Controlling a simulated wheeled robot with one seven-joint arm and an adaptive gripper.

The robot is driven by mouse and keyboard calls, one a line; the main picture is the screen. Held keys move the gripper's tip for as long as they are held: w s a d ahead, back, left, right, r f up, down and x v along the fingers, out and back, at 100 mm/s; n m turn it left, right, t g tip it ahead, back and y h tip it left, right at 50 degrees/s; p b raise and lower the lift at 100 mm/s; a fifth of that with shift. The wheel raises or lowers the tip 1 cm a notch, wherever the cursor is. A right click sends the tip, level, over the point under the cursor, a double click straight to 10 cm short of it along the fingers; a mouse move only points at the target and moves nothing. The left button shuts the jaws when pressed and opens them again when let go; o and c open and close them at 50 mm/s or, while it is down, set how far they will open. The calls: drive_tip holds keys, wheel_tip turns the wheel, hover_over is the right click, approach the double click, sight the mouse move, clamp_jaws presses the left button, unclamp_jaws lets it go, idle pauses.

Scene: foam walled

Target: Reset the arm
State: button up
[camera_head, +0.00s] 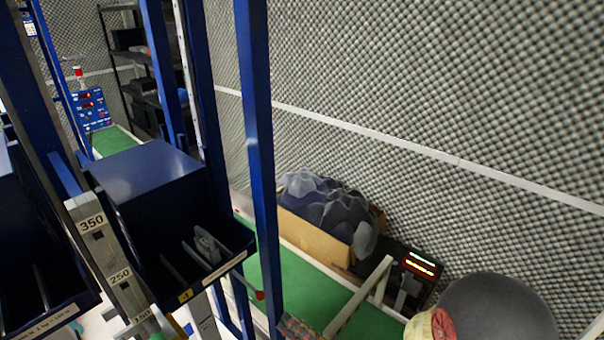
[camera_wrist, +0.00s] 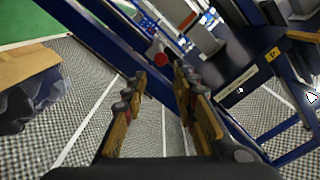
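My gripper (camera_wrist: 160,80) shows in the wrist view, with its two fingers and their worn yellow-brown pads spread apart. Nothing is between the fingers, so it is open and empty. Blue rack posts (camera_wrist: 92,45) and a small red knob (camera_wrist: 160,59) appear beyond the fingertips; the distance to them is hard to judge. I cannot make out the gripper in the head view.
A blue rack with dark bins (camera_head: 160,180) fills the left of the head view. A green conveyor (camera_head: 300,285) runs behind it. A cardboard box (camera_head: 315,235) with dark bags (camera_head: 335,208) stands against the foam wall (camera_head: 430,80). A dark device (camera_head: 410,275) with lit displays sits beside it.

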drive_tip(key=d+f+n+g+h, duration=0.1)
drive_tip(key=d+f+g+h, duration=0.2)
drive_tip(key=f, duration=0.4)
drive_tip(key=d+f+h, duration=0.4)
drive_tip(key=f, duration=0.3)
drive_tip(key=s+d+r+g+h, duration=0.1)
drive_tip(key=d+g+h, duration=0.15)
drive_tip(key=d, duration=0.25)
drive_tip(key=s+d+g+h, duration=0.1)
drive_tip(key=d+h, duration=0.2)
drive_tip(key=d, duration=0.3)
drive_tip(key=s+d+r+g+h, duration=0.1)
drive_tip(key=s+d+r, duration=0.25)
drive_tip(key=r, duration=0.35)
drive_tip(key=s+d+r+g+h, duration=0.1)
drive_tip(key=s+d+r+g, duration=0.1)
drive_tip(key=s+r, duration=0.4)
drive_tip(key=s+a+r+m+t, duration=0.2)
drive_tip(key=s+r+t, duration=0.1)
drive_tip(key=r, duration=1.5)
drive_tip(key=shift+s+y, duration=0.15)
drive_tip(key=shift+y, duration=0.3)
